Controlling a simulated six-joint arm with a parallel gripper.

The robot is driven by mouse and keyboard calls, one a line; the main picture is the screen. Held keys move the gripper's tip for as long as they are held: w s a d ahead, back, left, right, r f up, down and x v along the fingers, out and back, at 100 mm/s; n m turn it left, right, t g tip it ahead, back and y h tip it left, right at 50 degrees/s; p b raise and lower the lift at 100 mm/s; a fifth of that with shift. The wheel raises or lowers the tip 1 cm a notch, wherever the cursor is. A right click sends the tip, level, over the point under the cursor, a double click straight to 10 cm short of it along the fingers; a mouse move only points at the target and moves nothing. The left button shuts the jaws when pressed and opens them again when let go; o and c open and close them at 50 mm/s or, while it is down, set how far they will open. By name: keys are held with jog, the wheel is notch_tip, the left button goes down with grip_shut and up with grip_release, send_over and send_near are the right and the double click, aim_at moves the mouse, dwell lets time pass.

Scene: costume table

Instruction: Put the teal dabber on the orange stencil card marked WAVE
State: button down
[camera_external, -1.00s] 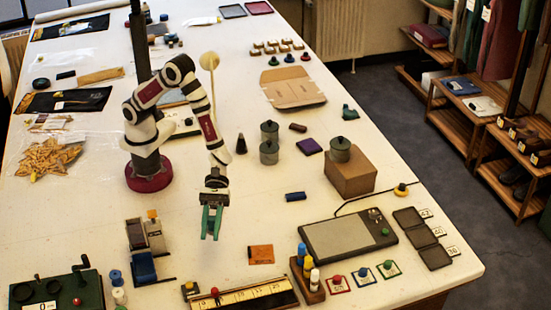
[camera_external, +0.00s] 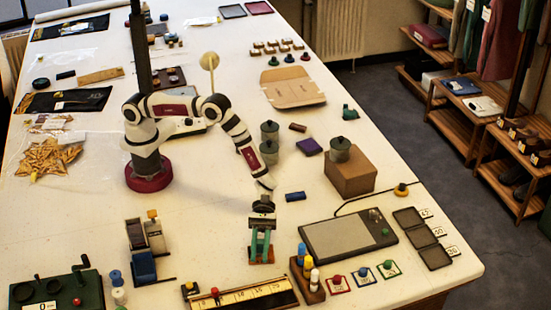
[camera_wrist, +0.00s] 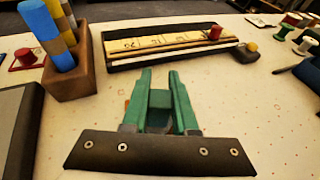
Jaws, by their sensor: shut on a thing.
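My gripper (camera_external: 261,247) has green fingers and hangs over the orange stencil card (camera_external: 271,258) in the external view. The card's edges show on both sides of the fingers; its marking cannot be read. In the wrist view my gripper (camera_wrist: 160,92) is shut on the teal dabber (camera_wrist: 160,99), a small block between the fingers. I cannot tell whether the dabber touches the card.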

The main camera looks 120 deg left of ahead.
jog(key=c, duration=0.7)
grip_release()
jog(key=shift+f, duration=0.1)
